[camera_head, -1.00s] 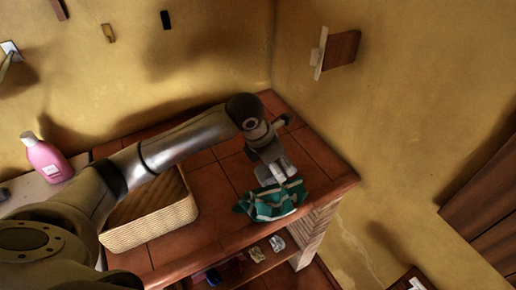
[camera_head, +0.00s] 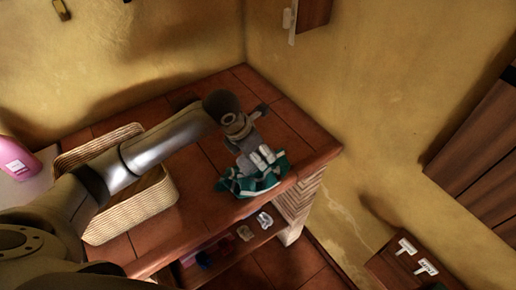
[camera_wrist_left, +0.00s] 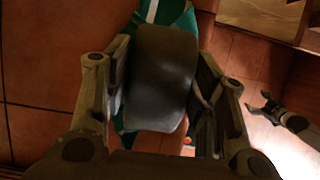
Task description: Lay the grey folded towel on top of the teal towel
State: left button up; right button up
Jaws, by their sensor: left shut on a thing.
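The grey folded towel (camera_wrist_left: 162,75) is a dark, smooth bundle between the fingers of my left gripper (camera_head: 260,160), which is shut on it. In the wrist view my left gripper (camera_wrist_left: 160,95) has a finger on each side of the towel. The teal towel (camera_head: 248,186), with pale stripes, lies crumpled near the front edge of the tiled counter. My left gripper is over its upper part in the head view. In the wrist view the teal towel (camera_wrist_left: 172,12) shows behind the grey one, mostly hidden; whether the two touch is unclear. A jointed dark part (camera_wrist_left: 285,115) may be my right gripper.
A woven basket (camera_head: 160,198) stands on the counter (camera_head: 200,155) left of the teal towel, partly behind my arm. A pink bottle (camera_head: 15,158) is at the far left. Small items lie on the shelf below. The counter's back right corner is clear.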

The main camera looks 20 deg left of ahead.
pick_arm(q)
jog(key=shift+f, duration=0.35)
jog(key=o, duration=0.9)
jog(key=shift+o, duration=0.2)
